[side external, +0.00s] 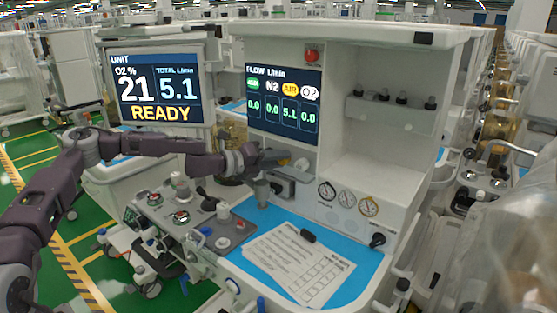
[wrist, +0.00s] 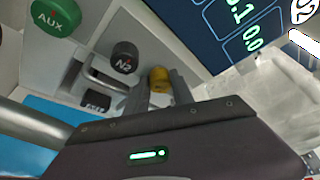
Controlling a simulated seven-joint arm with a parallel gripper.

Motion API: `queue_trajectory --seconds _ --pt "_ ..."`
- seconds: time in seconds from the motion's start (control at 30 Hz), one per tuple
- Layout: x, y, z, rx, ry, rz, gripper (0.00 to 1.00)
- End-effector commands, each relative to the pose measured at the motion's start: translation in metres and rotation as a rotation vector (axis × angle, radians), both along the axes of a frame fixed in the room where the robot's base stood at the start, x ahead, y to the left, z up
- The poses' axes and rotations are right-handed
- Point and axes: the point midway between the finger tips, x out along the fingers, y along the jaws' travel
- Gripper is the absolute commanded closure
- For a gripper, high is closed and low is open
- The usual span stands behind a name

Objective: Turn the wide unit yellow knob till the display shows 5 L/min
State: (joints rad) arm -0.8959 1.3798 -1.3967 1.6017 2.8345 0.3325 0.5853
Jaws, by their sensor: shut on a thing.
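The yellow knob (wrist: 160,79) is on the panel of the wide unit (side external: 345,130), under its flow display. My gripper (wrist: 159,90) is shut on this knob, one finger on each side. In the side view my gripper (side external: 268,158) reaches the panel from the left, and the held knob cannot be made out there. The flow display (side external: 284,103) reads 5.1 under the yellow AIR label and 0.0 in the other columns. The separate unit screen (side external: 157,88) reads O2 21, total 5.1 L/min and READY.
In the wrist view, a black N2 knob (wrist: 124,55) and a green AUX knob (wrist: 55,16) sit left of the yellow one. A metal guard bar (wrist: 85,65) runs near them. Below are a blue worktop (side external: 345,247) and a paper sheet (side external: 298,264).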

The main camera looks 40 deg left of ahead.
Motion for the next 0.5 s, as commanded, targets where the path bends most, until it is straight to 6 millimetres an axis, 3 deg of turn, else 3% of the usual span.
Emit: queue_trajectory --seconds 0.5 --pt "-0.0004 -0.0014 -0.0014 -0.119 0.002 -0.004 1.0"
